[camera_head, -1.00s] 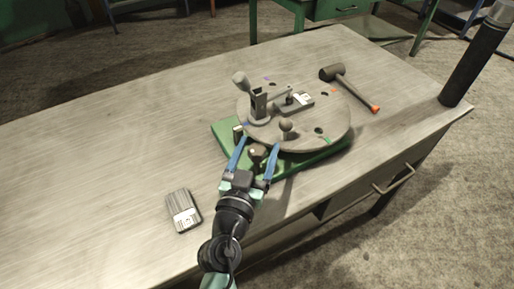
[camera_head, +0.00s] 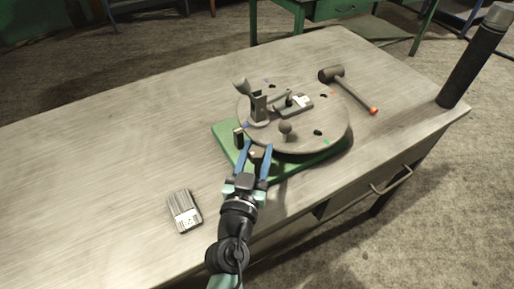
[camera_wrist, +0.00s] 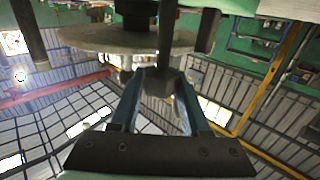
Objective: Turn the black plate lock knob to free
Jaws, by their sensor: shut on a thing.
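The round grey plate (camera_head: 312,143) sits flat on a green base (camera_head: 222,133) near the table's front edge. The lock knob (camera_head: 255,154) is at the base's front, below the plate's rim. My gripper (camera_head: 255,149) reaches it from the front, with one blue finger on each side, and is shut on it. In the wrist view the dark knob (camera_wrist: 158,80) lies between the fingertips (camera_wrist: 162,78), under the plate's edge (camera_wrist: 90,38). The fingers hide part of the knob, and I cannot read its turn position.
A grey lever clamp (camera_head: 258,107) and a ball-topped handle (camera_head: 285,128) stand on the plate. A mallet (camera_head: 347,86) lies behind right. A dark post (camera_head: 474,65) stands at the right corner. The table's left is clear.

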